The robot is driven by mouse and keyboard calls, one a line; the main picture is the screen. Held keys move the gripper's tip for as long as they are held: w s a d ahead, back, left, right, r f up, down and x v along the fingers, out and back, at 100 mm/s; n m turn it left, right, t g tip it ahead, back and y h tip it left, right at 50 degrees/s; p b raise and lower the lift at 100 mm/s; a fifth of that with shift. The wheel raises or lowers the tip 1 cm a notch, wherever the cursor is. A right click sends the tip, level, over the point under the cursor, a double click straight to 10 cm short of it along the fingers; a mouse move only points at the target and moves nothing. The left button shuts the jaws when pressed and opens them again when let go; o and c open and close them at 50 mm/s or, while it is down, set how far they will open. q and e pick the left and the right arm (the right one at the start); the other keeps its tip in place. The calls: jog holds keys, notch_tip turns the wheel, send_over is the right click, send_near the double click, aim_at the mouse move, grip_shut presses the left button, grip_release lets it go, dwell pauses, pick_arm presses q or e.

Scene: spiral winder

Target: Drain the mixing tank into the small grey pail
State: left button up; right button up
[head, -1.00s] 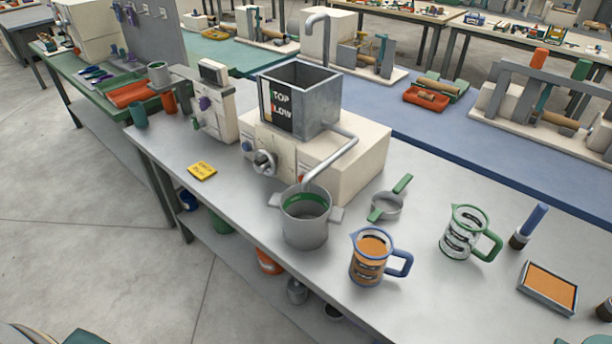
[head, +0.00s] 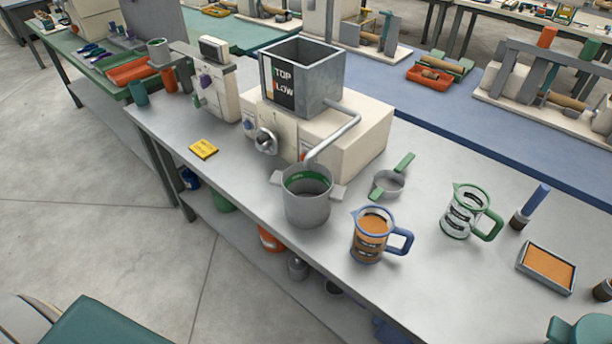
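The mixing tank (head: 322,92) is a square, open-topped grey metal box on a cream machine base (head: 345,135). A black label reading TOP and LOW is on its front; its contents are hidden. A round metal knob (head: 266,141) is on the base's front. A bent outlet pipe (head: 337,140) runs from the tank down to the small grey pail (head: 307,208). The pail stands upright on the bench with two side handles and a green band inside. The pipe's end is over its rim; no stream is visible.
A jug with orange contents (head: 367,243), a clear green-handled jug (head: 460,213) and a green-handled strainer (head: 388,184) stand right of the pail. A yellow card (head: 204,149) lies to the left. An orange-filled tray (head: 546,267) lies at the right.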

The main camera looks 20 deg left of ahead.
pick_arm(q)
grip_shut()
dwell(0.8)
dwell(0.4)
pick_arm(e)
grip_shut()
